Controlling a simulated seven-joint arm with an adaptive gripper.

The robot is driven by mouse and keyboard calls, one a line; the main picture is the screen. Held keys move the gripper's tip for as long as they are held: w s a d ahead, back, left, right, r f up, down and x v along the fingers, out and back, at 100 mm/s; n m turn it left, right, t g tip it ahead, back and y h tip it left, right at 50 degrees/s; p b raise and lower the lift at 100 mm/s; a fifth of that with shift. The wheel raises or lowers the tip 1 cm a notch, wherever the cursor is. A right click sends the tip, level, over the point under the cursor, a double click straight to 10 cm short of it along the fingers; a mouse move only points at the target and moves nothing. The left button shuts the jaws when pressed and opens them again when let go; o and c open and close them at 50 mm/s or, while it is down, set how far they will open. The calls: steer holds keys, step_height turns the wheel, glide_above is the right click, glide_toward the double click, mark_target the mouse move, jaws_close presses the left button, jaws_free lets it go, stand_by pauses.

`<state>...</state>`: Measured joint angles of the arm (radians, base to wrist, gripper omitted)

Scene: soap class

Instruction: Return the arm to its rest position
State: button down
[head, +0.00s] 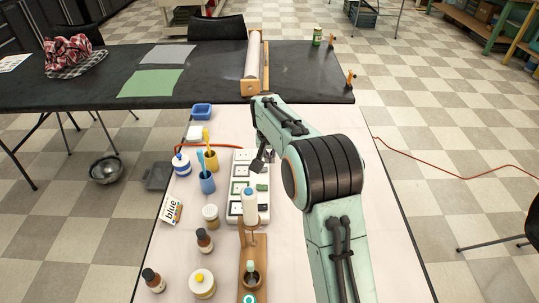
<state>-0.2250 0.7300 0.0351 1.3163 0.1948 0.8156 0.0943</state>
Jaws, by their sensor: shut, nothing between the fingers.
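My arm reaches up from the lower right of the head view over the white table (390,257). My gripper (259,163) hangs at the arm's far end, above the upper part of a white tray (235,160) with several square cells. Its fingers are small and dark, are together, and hold nothing. A green block (262,187) shows just below the gripper; I cannot tell how far apart they are. A pale bottle with a blue top (250,205) stands in front of the tray's near end.
A wooden stand (246,268) is at the near middle. Left of the tray are a yellow cup (210,161), a blue cup (207,183), jars and brown bottles (204,240). A black table (215,85) with a roller (253,60) lies beyond. The white table's right side looks clear.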

steer(key=s+d+r+m+t, duration=0.1)
steer(key=d+r, duration=0.1)
steer(key=r, duration=0.5)
steer(key=s+d+r+t, duration=0.1)
steer(key=d+r, duration=0.2)
steer(key=r, duration=0.4)
steer(key=s+d+r, duration=0.3)
steer(key=s+r, duration=0.1)
steer(key=s, duration=0.5)
steer(key=s+f+n+g, duration=0.1)
steer(key=s+f, duration=0.4)
steer(key=s, duration=0.9)
steer(key=s+f+n+g+y, duration=0.1)
steer(key=s+f+g, duration=0.3)
steer(key=s, duration=0.9)
step_height(320, 180, down, 2)
steer(key=shift+s+f+g, duration=0.1)
steer(key=shift+s+g, duration=0.2)
steer(key=shift+s, duration=0.05)
